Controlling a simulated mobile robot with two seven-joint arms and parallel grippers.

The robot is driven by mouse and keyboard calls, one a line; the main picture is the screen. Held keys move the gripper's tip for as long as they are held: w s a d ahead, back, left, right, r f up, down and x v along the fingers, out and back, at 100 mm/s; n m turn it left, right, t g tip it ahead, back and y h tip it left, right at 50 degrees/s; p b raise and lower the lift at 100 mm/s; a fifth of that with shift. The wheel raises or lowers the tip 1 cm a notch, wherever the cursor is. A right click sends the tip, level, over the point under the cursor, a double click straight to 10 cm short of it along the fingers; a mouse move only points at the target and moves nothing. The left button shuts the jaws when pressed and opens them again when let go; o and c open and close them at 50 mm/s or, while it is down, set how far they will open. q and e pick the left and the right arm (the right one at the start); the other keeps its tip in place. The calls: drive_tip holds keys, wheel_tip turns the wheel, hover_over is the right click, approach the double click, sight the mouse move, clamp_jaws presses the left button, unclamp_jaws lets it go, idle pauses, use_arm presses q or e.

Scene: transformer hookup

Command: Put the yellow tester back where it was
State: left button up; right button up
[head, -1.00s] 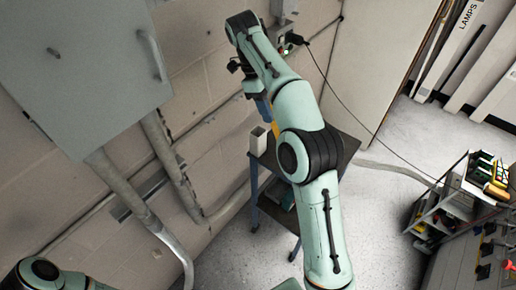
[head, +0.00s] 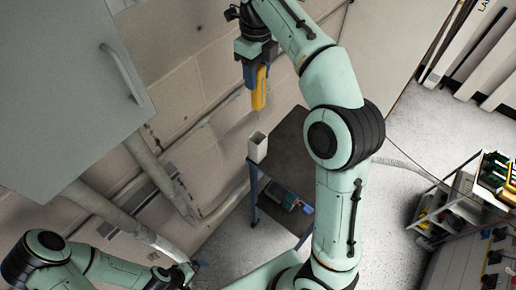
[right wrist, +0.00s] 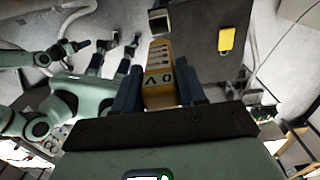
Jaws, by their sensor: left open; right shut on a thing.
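The yellow tester (head: 259,90) is in my right gripper (head: 254,76), hanging nearly upright above and behind the small dark table, close to the wall. In the right wrist view the tester (right wrist: 162,76) sits between the two fingers of the right gripper (right wrist: 158,92). A white open-topped holder (head: 257,148) stands at the table's left corner, below the tester and apart from it; it also shows in the right wrist view (right wrist: 158,22). My left gripper (head: 188,270) is open and low at the lower left, away from the tester.
The dark table (head: 291,150) has a bare top near the holder. A small yellow object (right wrist: 226,39) lies on it in the right wrist view. A grey wall cabinet (head: 60,80) and pipes are at the left. A loaded cart (head: 450,200) stands at the right.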

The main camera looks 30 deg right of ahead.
use_arm(q)
drive_tip(key=shift+s+a, duration=0.15)
drive_tip(key=shift+s, duration=0.1)
use_arm(e)
drive_tip(key=shift+s+a+r, duration=0.2)
drive_tip(key=shift+a+r, duration=0.1)
drive_tip(key=shift+d+f, duration=0.1)
use_arm(q)
drive_tip(key=s+f+b, duration=0.3)
drive_tip(key=s+f, duration=0.1)
drive_tip(key=shift+s+g, duration=0.25)
drive_tip(key=shift+g, duration=0.05)
use_arm(e)
wheel_tip(320, 180, down, 20)
use_arm(q)
drive_tip(key=shift+f, duration=0.1)
